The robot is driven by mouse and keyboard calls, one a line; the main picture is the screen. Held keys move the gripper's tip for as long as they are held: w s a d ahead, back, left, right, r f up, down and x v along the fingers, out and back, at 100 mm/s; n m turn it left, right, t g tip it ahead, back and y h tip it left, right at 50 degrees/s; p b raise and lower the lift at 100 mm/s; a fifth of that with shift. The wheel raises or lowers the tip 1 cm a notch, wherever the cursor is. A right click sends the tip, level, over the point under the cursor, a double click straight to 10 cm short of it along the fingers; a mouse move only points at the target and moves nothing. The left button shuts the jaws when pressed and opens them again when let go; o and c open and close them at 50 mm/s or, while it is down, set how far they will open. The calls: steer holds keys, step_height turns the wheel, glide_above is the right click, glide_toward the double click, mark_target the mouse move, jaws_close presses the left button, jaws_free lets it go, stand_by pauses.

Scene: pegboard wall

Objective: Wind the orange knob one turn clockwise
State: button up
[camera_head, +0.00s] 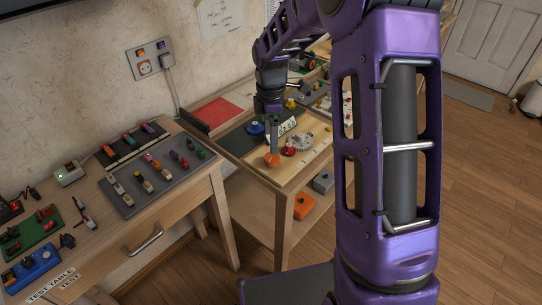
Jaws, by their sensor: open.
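The orange knob (272,160) sits near the front edge of the wooden board on the second table, in the middle of the head view. The gripper is open.
A white plate with dark holes (282,131) stands behind. The left table (140,215) holds several switches and levers.

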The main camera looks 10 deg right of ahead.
mark_target(271, 157)
step_height(271, 157, down, 7)
steer(key=shift+b, duration=0.5)
steer(key=c, duration=1.4)
